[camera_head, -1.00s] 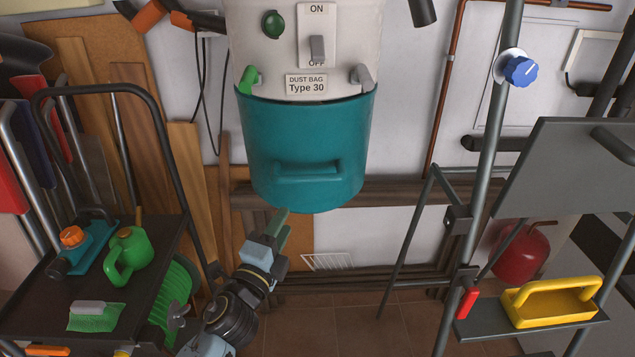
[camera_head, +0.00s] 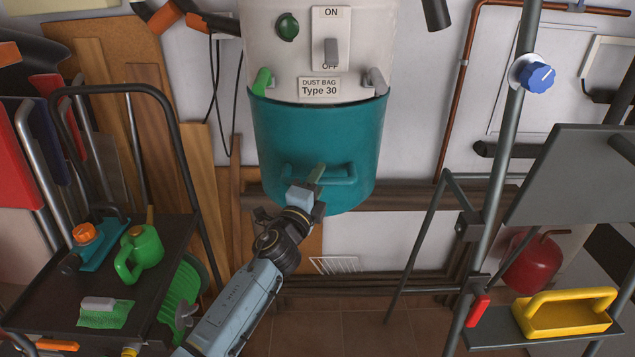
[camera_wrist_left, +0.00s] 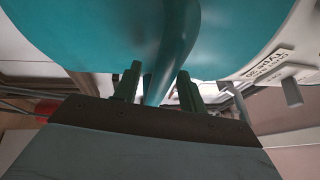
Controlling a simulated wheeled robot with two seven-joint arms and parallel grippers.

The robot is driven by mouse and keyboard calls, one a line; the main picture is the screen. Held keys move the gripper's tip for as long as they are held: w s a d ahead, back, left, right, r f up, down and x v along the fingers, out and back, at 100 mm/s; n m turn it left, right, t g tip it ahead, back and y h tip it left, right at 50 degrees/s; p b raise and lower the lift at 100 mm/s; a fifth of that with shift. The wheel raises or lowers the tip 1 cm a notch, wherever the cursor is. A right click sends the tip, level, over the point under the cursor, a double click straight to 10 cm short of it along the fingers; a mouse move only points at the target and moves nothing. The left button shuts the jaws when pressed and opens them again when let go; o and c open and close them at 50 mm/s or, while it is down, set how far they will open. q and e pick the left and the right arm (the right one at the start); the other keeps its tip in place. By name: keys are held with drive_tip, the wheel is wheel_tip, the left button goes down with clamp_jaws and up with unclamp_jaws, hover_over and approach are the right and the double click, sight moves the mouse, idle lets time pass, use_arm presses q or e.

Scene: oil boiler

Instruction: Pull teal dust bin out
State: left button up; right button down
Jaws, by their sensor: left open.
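The teal dust bin (camera_head: 315,135) hangs under the white machine body (camera_head: 285,60), with a horizontal teal handle (camera_head: 340,180) low on its front. A green latch (camera_head: 262,82) is at its upper left and a grey latch (camera_head: 377,80) at its upper right. My left gripper (camera_head: 317,174) is at the left part of the handle. In the left wrist view the open fingers (camera_wrist_left: 157,85) stand on either side of the teal handle (camera_wrist_left: 172,60), with gaps visible. The bin (camera_wrist_left: 90,35) fills the top of that view. My right gripper is not in view.
A ladder (camera_head: 490,170) with a yellow toolbox (camera_head: 562,312) stands at right. Pipes (camera_head: 370,282) run low along the wall. The tiled floor below the bin is clear.

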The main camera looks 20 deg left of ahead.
use_arm(q)
drive_tip(key=shift+c, duration=0.3)
clamp_jaws()
